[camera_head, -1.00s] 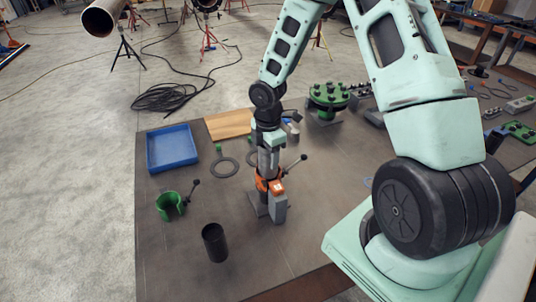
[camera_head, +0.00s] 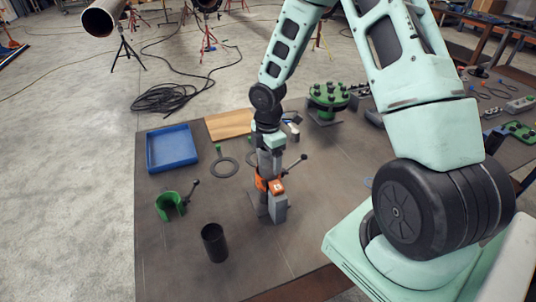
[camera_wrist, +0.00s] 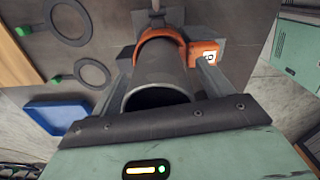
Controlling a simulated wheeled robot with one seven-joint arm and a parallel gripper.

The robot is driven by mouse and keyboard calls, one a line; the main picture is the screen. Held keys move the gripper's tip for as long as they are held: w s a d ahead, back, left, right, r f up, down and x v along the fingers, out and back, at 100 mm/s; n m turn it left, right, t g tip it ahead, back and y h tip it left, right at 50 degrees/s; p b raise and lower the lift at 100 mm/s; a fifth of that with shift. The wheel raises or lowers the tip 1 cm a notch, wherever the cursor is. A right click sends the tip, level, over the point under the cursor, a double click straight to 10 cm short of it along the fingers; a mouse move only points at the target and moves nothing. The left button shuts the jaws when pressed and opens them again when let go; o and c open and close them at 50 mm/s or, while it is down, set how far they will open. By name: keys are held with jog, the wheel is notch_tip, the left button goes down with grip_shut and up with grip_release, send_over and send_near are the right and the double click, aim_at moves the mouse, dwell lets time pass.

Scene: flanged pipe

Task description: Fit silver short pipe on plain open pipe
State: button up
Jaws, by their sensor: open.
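A grey pipe (camera_wrist: 160,72) is seated in an orange clamp (camera_wrist: 203,48) in the wrist view; its dark open end faces the camera. It looks like the silver short pipe. My gripper (camera_wrist: 163,66) is open, with one finger on each side of this pipe; I cannot tell whether they touch it. In the head view my gripper (camera_head: 268,170) points down just above the orange clamp (camera_head: 272,185), and hides most of the pipe. A black open pipe (camera_head: 215,243) stands upright near the front of the table, apart from the gripper; it may be the plain open pipe.
A blue tray (camera_head: 172,150), a green cradle (camera_head: 170,206) and a flat ring (camera_head: 224,167) lie left of my gripper. A green flanged part (camera_head: 328,98) stands behind right.

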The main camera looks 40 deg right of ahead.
notch_tip(320, 180, up, 26)
jog(key=p, duration=0.8)
jog(key=shift+r, duration=0.2)
